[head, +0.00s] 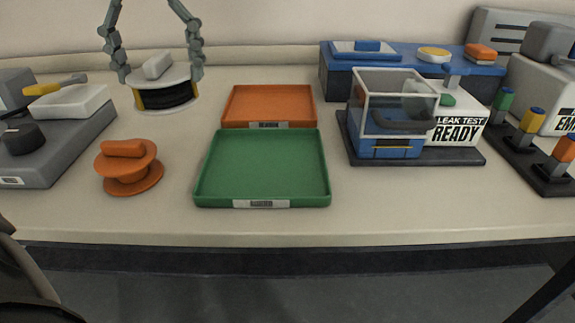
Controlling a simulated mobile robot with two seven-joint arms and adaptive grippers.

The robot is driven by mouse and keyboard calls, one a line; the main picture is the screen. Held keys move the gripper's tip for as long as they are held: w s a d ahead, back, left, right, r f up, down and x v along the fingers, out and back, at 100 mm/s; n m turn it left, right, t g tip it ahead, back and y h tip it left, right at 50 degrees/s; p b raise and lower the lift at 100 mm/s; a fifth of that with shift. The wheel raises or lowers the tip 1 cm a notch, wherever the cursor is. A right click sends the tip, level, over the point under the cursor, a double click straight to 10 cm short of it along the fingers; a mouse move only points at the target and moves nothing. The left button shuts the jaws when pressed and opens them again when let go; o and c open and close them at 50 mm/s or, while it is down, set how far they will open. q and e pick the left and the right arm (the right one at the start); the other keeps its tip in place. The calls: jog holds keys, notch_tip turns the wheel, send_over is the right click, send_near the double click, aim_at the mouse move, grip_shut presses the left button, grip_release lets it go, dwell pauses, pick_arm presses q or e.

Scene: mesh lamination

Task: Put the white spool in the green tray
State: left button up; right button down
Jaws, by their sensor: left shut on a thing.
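The white spool (165,96) has a white top with a block-shaped grip, dark winding and a yellow patch. It is at the back left in the head view, behind the orange spool. The two jointed grey fingers of my left gripper (161,77) reach down from above, one on each side of the white spool, and are shut on it. I cannot tell whether the spool touches the table. The green tray (262,165) is empty, at the front middle, to the right of and nearer than the white spool. My right gripper is not in view.
An orange tray (269,102) stands behind the green one. An orange spool (129,175) stands left of the green tray. A grey machine (45,150) is far left. A clear-covered leak test station (395,110), a blue stand (340,82) and coloured posts (530,130) are right.

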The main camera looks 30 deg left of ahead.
pick_arm(q)
jog(key=w+d+f, duration=0.1)
jog(key=d+f, duration=0.1)
jog(key=d, duration=0.1)
jog(key=w+d+f, duration=0.2)
jog(key=d+f, duration=0.1)
jog(key=d, duration=0.1)
jog(key=w+d+f, duration=0.1)
jog(key=d+f, duration=0.1)
jog(key=d, duration=0.1)
jog(key=shift+w+d+f, duration=0.15)
jog(key=shift+w+d, duration=0.2)
jog(key=shift+d, duration=0.05)
notch_tip(320, 180, down, 3)
jog(key=shift+f, duration=0.4)
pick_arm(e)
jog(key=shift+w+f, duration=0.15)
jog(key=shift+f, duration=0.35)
pick_arm(q)
jog(key=shift+f, duration=0.1)
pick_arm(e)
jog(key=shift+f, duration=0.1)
pick_arm(q)
jog(key=shift+f, duration=0.1)
jog(key=o, duration=1.1)
jog(key=shift+o, duration=0.2)
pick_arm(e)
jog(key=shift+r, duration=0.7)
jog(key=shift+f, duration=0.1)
